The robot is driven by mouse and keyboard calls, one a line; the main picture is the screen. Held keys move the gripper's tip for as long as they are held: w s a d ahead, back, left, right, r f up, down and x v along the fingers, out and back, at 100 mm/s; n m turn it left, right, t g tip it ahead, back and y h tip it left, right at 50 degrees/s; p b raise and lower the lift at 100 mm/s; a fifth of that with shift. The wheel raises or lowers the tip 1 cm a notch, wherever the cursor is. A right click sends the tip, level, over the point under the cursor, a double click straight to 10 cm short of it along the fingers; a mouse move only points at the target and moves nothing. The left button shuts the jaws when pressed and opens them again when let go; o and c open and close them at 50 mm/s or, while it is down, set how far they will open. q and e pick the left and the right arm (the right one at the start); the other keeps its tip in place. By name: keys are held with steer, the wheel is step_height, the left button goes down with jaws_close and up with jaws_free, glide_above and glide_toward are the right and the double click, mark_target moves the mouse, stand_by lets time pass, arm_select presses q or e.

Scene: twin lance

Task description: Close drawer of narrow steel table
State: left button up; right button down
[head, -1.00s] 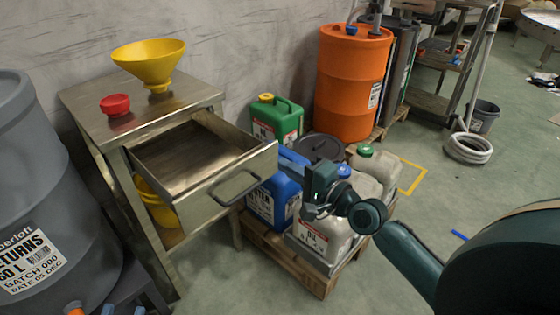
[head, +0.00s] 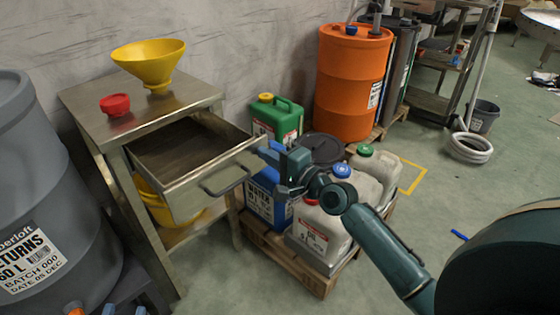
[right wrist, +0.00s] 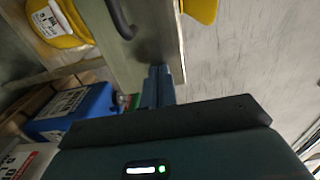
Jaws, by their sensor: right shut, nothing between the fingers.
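The narrow steel table (head: 130,127) stands against the wall, and its drawer (head: 190,192) is partly pulled out. The drawer's dark bar handle (head: 226,184) faces the front right; it also shows in the right wrist view (right wrist: 121,20). My right gripper (head: 268,153) is shut and empty at the right end of the drawer front, beside the handle. In the right wrist view its shut fingers (right wrist: 158,75) reach the drawer front (right wrist: 145,40) and appear to touch it; they are not around the handle. My left gripper is not in view.
A yellow funnel (head: 150,62) and a red cap (head: 115,104) sit on the tabletop. Several canisters, one blue (head: 262,198), stand on a pallet (head: 312,275) under my right arm. A grey drum (head: 40,190) stands left.

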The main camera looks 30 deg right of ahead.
mark_target(237, 138)
steer(key=b+x, duration=0.2)
steer(key=x, duration=0.9)
steer(key=shift+f, duration=0.15)
steer(key=b+x, duration=0.6)
steer(key=x, duration=0.4)
steer(key=shift+f, duration=0.1)
steer(key=shift+w+a, duration=0.1)
steer(key=shift+w, duration=0.15)
arm_select(q)
steer(key=shift+d+r+t+h, duration=0.35)
steer(key=shift+d+t+h, duration=0.45)
steer(key=shift+h, duration=0.3)
arm_select(e)
steer(key=shift+r, duration=0.55)
arm_select(q)
steer(key=shift+r, duration=0.1)
